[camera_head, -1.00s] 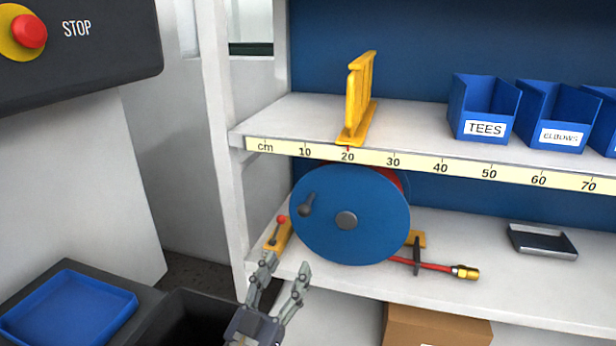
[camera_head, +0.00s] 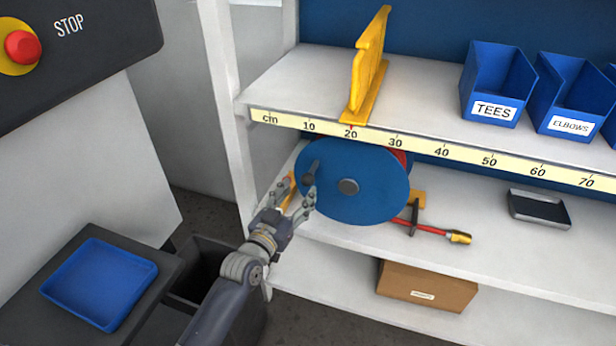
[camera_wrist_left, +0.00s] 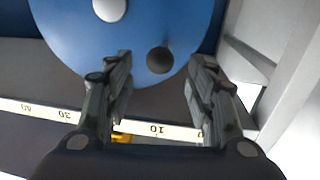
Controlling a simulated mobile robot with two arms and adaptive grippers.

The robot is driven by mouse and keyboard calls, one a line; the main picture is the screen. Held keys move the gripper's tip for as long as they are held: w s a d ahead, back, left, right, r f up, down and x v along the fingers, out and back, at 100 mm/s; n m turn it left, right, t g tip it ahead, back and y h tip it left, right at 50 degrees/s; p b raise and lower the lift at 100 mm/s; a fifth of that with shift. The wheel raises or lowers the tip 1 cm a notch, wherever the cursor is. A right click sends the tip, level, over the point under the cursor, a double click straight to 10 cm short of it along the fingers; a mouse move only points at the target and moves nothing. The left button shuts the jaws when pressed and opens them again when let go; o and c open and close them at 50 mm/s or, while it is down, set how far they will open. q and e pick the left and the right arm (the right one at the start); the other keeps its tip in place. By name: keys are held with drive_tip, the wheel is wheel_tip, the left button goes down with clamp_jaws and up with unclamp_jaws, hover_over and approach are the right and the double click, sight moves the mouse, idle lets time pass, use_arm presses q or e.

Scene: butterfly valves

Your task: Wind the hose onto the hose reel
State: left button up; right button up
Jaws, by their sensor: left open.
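The hose reel (camera_head: 350,200) has a blue disc with a grey hub and stands on the lower shelf. Its dark crank knob (camera_head: 309,179) is at the disc's upper left. The red hose (camera_head: 428,229) comes out at the lower right and ends in a brass nozzle (camera_head: 459,237). My left gripper (camera_head: 300,192) is open at the reel's left side, close to the knob. In the left wrist view the knob (camera_wrist_left: 160,60) lies between and beyond the two open fingertips (camera_wrist_left: 163,62); contact does not show. My right gripper is not in view.
A yellow stand (camera_head: 367,70) and blue bins (camera_head: 497,85) are on the upper shelf, above a centimetre scale (camera_head: 420,147). A dark tray (camera_head: 540,209) lies right on the lower shelf. A cardboard box (camera_head: 425,287) is below. A blue tray (camera_head: 98,283) is at the left.

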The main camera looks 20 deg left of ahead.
sight(305, 184)
use_arm(q)
drive_tip(key=w, duration=0.4)
drive_tip(key=w+d, duration=0.1)
drive_tip(key=w, duration=0.1)
drive_tip(key=shift+w, duration=0.3)
drive_tip(key=shift+r, duration=0.1)
clamp_jaws()
